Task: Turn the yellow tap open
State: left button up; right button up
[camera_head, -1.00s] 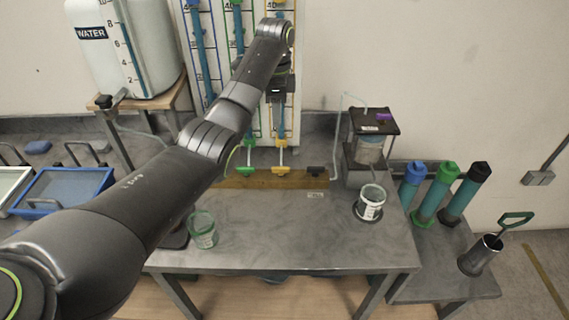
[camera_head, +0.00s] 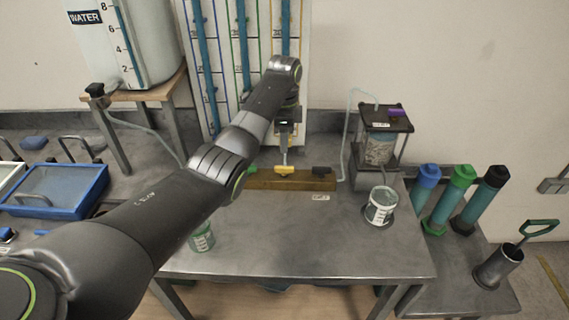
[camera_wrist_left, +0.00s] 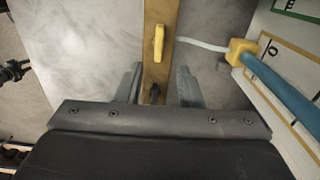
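The yellow tap (camera_head: 285,170) sits on a wooden bar (camera_head: 262,184) on the metal table, between a green tap (camera_head: 251,169) and a black tap (camera_head: 321,170). In the left wrist view the yellow tap (camera_wrist_left: 159,43) is a lengthwise handle on the bar, beyond the fingertips. My left gripper (camera_head: 285,155) points down over the yellow tap. In the left wrist view its two fingers (camera_wrist_left: 159,72) are apart with nothing held, one to each side of the bar. Whether they touch the tap cannot be told. My right gripper is not in view.
A panel of coloured tubes (camera_head: 220,75) stands behind the bar. A framed apparatus (camera_head: 381,142) stands at the back right. The front middle of the table is clear.

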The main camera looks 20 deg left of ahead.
aim_at(284, 167)
pick_arm(q)
notch_tip(284, 167, down, 9)
jog(key=shift+s+f+p, duration=0.1)
jog(key=shift+p, duration=0.2)
jog(key=shift+c, duration=0.4)
grip_shut()
